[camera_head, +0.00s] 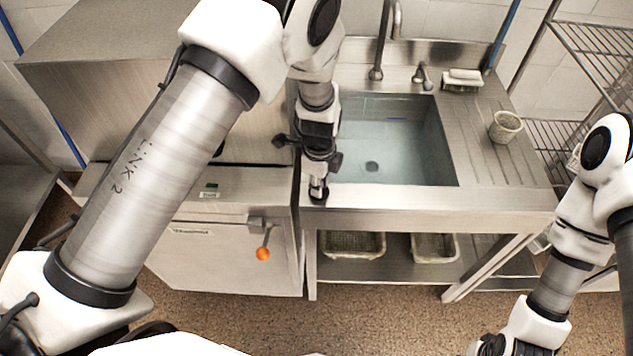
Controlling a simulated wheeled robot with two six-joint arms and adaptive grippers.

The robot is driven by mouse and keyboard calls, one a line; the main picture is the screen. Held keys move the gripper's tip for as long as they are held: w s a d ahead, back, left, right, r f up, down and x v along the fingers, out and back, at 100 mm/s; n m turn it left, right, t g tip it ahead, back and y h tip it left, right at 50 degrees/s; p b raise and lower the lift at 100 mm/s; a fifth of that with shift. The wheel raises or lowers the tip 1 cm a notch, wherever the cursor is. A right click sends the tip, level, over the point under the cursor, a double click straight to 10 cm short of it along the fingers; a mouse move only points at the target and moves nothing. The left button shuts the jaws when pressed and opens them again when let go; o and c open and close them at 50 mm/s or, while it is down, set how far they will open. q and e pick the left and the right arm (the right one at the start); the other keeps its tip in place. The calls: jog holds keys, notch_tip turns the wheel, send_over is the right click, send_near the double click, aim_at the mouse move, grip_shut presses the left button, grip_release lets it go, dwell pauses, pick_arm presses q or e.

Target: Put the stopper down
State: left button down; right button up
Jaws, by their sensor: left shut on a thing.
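My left gripper (319,172) points down over the front left edge of the sink counter, beside the basin. It is shut on the stopper (318,195), a small piece with a dark round base showing below the fingers. The stopper is at the steel front ledge; I cannot tell if it touches the surface. The sink basin (400,140) lies right of the gripper, with a dark round drain (372,167) in its floor. My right gripper (490,346) is low at the bottom right, partly cut off, and its fingers are unclear.
A faucet (378,55) stands behind the basin. A perforated cup (505,126) sits on the ribbed drainboard (480,150), and a soap dish (463,80) is at the back. Baskets (352,244) rest on the lower shelf. A steel machine with an orange-knobbed lever (263,253) stands left.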

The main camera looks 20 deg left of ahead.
pick_arm(q)
jog(key=shift+a, duration=0.1)
jog(key=c, duration=1)
grip_release()
jog(key=shift+s, duration=0.15)
jog(key=shift+c, duration=0.2)
jog(key=shift+w+r, duration=0.2)
jog(key=shift+r, duration=0.1)
notch_tip(320, 180, up, 12)
jog(key=b, duration=0.2)
jog(key=shift+s+f, duration=0.15)
